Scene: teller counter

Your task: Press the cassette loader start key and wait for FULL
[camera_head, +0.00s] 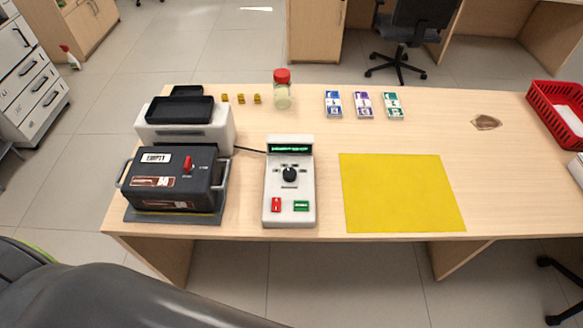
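The cassette loader (222,133) is a white machine with black trays on top, at the left of the counter. A dark cassette (203,180) with handles sits against its front on a grey base; its white label reads EMPTY and a red switch (188,163) stands on it. To the right is a white control unit (290,218) with a lit green display (290,148), too small to read for certain, and a black knob (289,175). It has a red key (276,205) and a green key (301,206). Neither gripper is in view.
A yellow mat (400,193) lies right of the control unit. Behind are a red-lidded jar (283,95), small yellow pieces (241,98) and three banded note bundles (363,105). A red basket (556,112) stands at the far right. The mat is bare.

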